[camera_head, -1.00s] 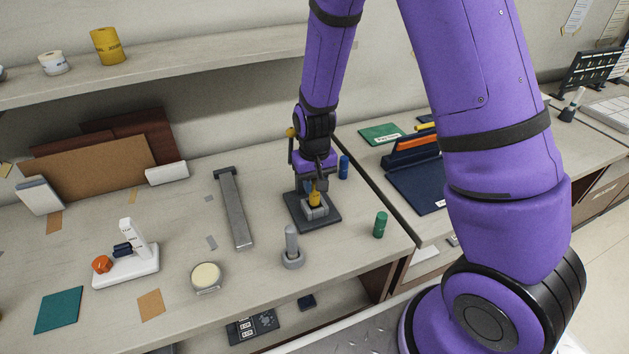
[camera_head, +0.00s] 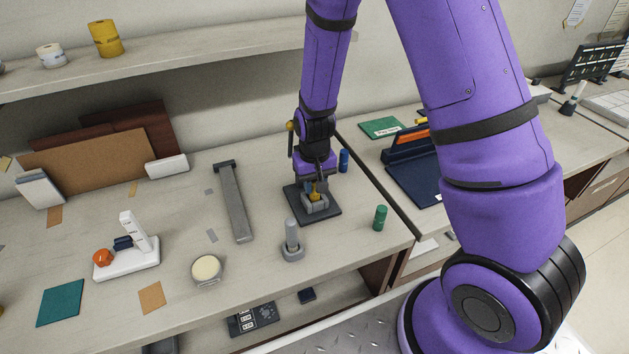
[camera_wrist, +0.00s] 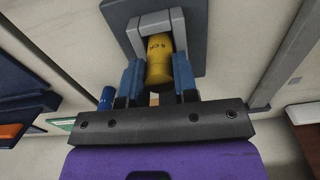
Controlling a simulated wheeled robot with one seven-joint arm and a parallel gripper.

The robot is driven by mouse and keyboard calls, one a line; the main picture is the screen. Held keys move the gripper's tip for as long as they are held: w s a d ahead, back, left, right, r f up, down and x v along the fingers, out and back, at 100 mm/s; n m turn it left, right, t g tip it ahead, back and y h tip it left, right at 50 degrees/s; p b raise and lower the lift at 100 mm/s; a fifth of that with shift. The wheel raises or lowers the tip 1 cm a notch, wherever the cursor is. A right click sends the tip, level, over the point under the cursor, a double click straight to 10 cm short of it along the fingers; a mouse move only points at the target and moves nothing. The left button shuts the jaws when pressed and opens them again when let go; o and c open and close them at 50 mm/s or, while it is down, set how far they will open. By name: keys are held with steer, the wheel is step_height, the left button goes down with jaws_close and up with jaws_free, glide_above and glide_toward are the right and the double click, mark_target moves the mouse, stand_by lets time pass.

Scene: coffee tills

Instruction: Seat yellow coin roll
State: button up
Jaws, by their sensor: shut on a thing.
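The yellow coin roll (camera_wrist: 159,58) is between the two blue-grey fingers of my gripper (camera_wrist: 158,84) in the wrist view. My gripper is shut on it. The roll's far end is at a grey holder (camera_wrist: 138,38) that stands on a dark square base plate (camera_wrist: 192,12). In the head view the roll (camera_head: 314,191) shows as a small yellow piece under my gripper (camera_head: 314,182), just above or inside the grey holder (camera_head: 316,207) on the dark plate (camera_head: 296,212). How deep the roll sits in the holder is hidden.
A blue roll (camera_head: 344,160) stands behind the plate and a green roll (camera_head: 380,217) stands to its right. A grey post on a round foot (camera_head: 292,243) is in front. A long grey bar (camera_head: 234,203) lies to the left. Bare counter lies between them.

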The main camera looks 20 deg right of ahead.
steer(key=shift+f, duration=0.4)
steer(key=o, duration=1)
steer(key=shift+r, duration=0.1)
step_height(320, 180, up, 11)
steer(key=shift+f, duration=0.2)
